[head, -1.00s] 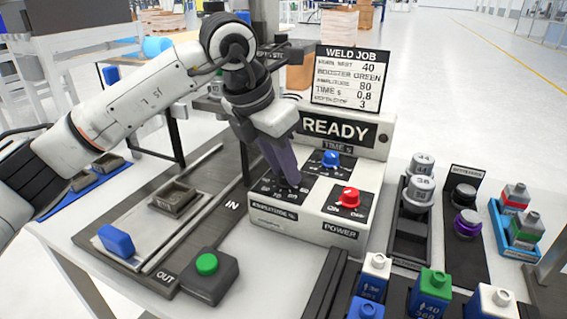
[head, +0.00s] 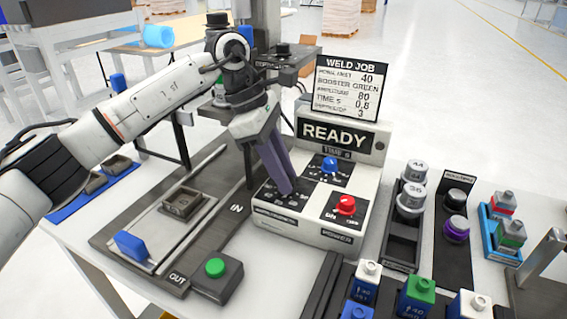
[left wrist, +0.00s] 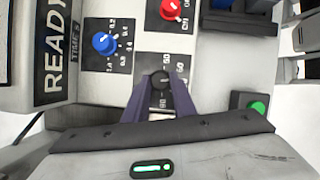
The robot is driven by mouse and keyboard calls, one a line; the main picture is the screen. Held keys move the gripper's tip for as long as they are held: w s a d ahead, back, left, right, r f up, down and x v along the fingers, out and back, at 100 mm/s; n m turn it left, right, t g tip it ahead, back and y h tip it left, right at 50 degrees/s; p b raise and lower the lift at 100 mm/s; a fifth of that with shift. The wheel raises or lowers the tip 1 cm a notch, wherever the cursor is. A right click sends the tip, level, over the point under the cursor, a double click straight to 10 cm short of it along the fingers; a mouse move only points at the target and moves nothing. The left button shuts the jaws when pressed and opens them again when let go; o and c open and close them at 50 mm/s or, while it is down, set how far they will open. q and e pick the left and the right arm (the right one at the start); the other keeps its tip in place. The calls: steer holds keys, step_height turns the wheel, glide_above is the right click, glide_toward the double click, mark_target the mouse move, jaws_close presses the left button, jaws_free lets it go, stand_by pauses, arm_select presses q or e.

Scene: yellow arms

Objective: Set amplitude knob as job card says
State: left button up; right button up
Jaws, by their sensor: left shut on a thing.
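The job card (head: 348,88) stands above the welder's control box and reads WELD JOB, with amplitude 80, time 0.8 and a booster marked green. The amplitude knob (left wrist: 160,80) is black and sits on a dark dial plate. My left gripper (head: 283,190) reaches down onto that plate, and in the left wrist view its purple fingers (left wrist: 161,92) are shut on the knob. The fingers hide much of the knob and part of its scale, so its setting cannot be read. My right gripper is in neither current view.
A blue time knob (head: 330,164) and a red power knob (head: 346,204) sit close beside the gripper. The READY display (head: 335,134) rises behind. A green button (head: 215,268) stands in front, and several weld parts fill the right side.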

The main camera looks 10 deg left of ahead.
arm_select(q)
steer(key=m, duration=0.1)
steer(key=m+g+p, duration=0.1)
steer(key=m+p, duration=0.1)
steer(key=shift+w+r+m, duration=0.2)
steer(key=shift+r+m, duration=0.05)
steer(key=shift+m, duration=0.15)
steer(key=shift+d+m+g+p, duration=0.1)
steer(key=shift+m+g+p, duration=0.35)
steer(key=shift+m, duration=0.45)
steer(key=m+p, duration=0.1)
steer(key=m, duration=0.1)
steer(key=m+g+y, duration=0.1)
steer(key=m, duration=0.2)
steer(key=shift+w+d+f+g+y+p, duration=0.1)
steer(key=shift+w+g+y+p, duration=0.1)
steer(key=shift+g+y+p, duration=0.15)
steer(key=shift+m, duration=0.3)
steer(key=o, duration=1.1)
steer(key=shift+f, duration=0.1)
steer(key=shift+c, duration=0.2)
